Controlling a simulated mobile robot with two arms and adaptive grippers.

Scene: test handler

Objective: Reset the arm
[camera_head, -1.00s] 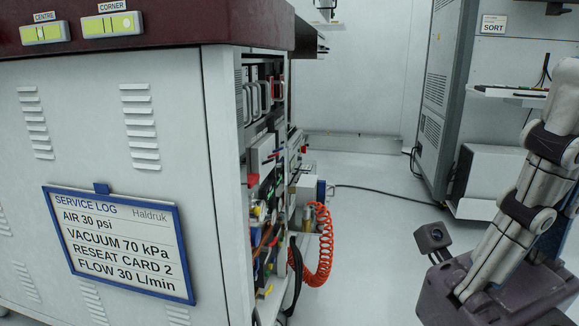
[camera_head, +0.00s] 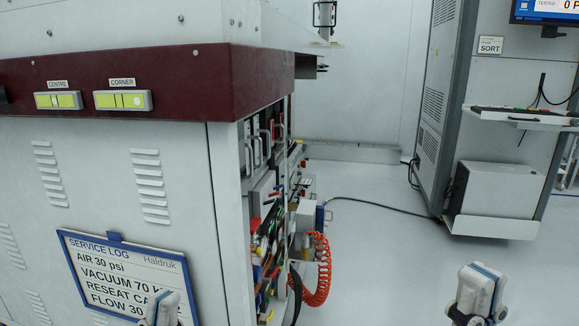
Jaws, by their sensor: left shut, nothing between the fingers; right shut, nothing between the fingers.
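Neither of my grippers shows clearly in the head view. A white and blue arm link of mine (camera_head: 478,292) rises at the bottom right, over bare floor. A similar white and blue part of mine (camera_head: 160,309) shows at the bottom left and covers the lower right part of the service log sign (camera_head: 118,272). Both arm parts are cut off by the lower edge of the picture, so what lies at their far ends is hidden.
A white cabinet (camera_head: 95,180) with a dark red top band fills the left. Its open side shows cards, handles and a red coiled hose (camera_head: 321,275). A grey cabinet (camera_head: 432,100) and a shelf (camera_head: 530,117) stand at the back right. The floor (camera_head: 390,270) between is clear.

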